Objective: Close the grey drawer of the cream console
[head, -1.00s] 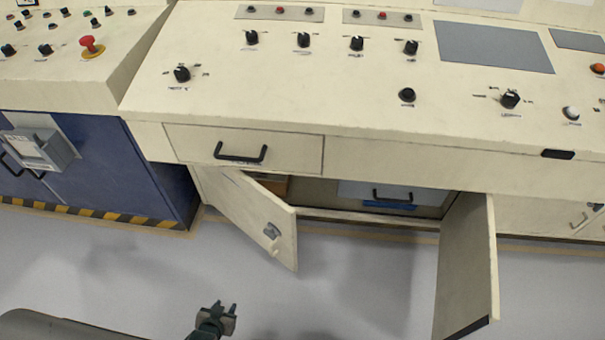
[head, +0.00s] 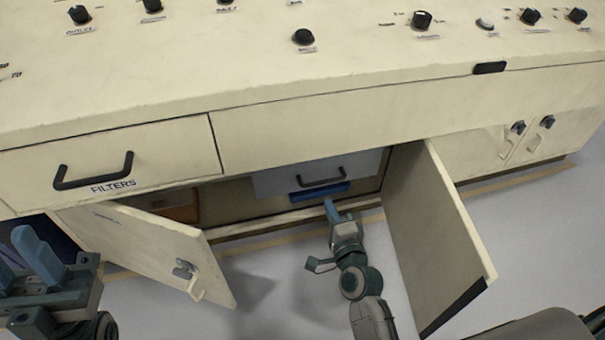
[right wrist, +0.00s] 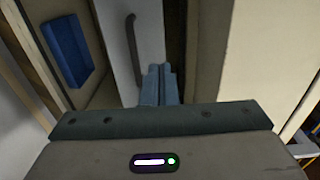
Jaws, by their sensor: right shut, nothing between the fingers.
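The cream console (head: 330,125) has an open lower cabinet. Inside it is the grey drawer (head: 275,182) with a dark bar handle; how far it stands out is hard to tell. In the right wrist view the drawer front (right wrist: 150,28) and its handle are just ahead of the fingertips. My right gripper (head: 329,203) is shut and empty, low in the cabinet opening, below the handle in the head view. Whether it touches the drawer is unclear.
The left cabinet door (head: 150,245) and right cabinet door (head: 432,235) stand open on either side of my right arm. A FILTERS drawer (head: 175,150) sits above.

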